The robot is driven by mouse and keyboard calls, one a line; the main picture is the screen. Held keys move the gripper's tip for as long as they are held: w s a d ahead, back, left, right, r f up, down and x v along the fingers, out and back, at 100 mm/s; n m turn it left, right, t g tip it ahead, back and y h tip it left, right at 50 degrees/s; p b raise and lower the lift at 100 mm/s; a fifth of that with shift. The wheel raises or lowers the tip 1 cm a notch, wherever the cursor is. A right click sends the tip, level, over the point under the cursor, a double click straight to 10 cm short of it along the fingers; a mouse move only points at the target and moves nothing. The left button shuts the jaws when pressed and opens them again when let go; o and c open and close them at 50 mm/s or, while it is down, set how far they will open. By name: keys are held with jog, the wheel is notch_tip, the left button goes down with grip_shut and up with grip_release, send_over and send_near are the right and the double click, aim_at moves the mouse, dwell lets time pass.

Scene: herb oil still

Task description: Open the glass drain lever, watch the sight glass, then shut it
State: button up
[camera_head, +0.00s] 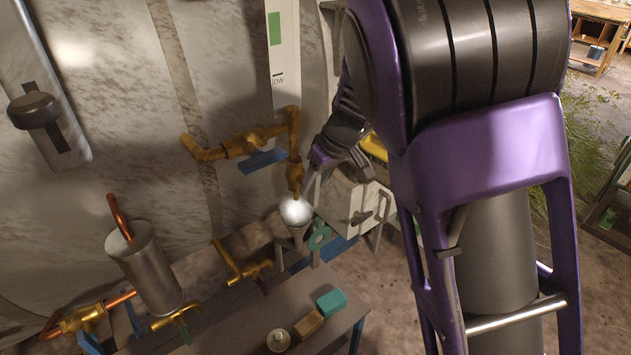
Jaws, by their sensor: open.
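The sight glass is a white upright strip (287,75) with a green band near its top and a "LOW" mark near its lower end. Below it a brass pipe (243,145) carries a blue lever (263,160), which lies nearly along the pipe. The pipe's spout (295,178) points down over a small bright-topped cup (295,212). My gripper (312,180) is open, just right of the spout and apart from the blue lever. It is small and partly hidden, so its fingers are hard to make out.
My purple and black arm covers the right middle. A grey bench (240,318) below holds a teal block (331,303), a brown block (309,323) and a small round jar (278,340). A metal cylinder (145,265) with copper pipes stands left. A pale box (352,205) is behind my gripper.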

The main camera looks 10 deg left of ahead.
grip_shut()
jog(key=shift+w+d+b, duration=0.1)
jog(key=shift+w+b, duration=0.05)
jog(key=shift+b, duration=0.15)
jog(key=shift+w+d+f+g+y+b, duration=0.2)
jog(key=shift+g+y+b, duration=0.6)
jog(key=shift+w+d+f+m+g+y+b, duration=0.15)
jog(key=shift+m+g+y, duration=0.3)
jog(key=shift+g+y, duration=0.65)
jog(key=shift+w+d+f+m+g+y+b, duration=0.15)
jog(key=shift+m+g+y, duration=0.35)
jog(key=shift+g+y, duration=0.65)
jog(key=shift+w+d+f+m+g+y+b, duration=0.15)
jog(key=shift+m+g+y, duration=0.3)
jog(key=shift+g+y, duration=0.65)
jog(key=shift+a+y, duration=0.15)
jog(key=shift+y, duration=0.1)
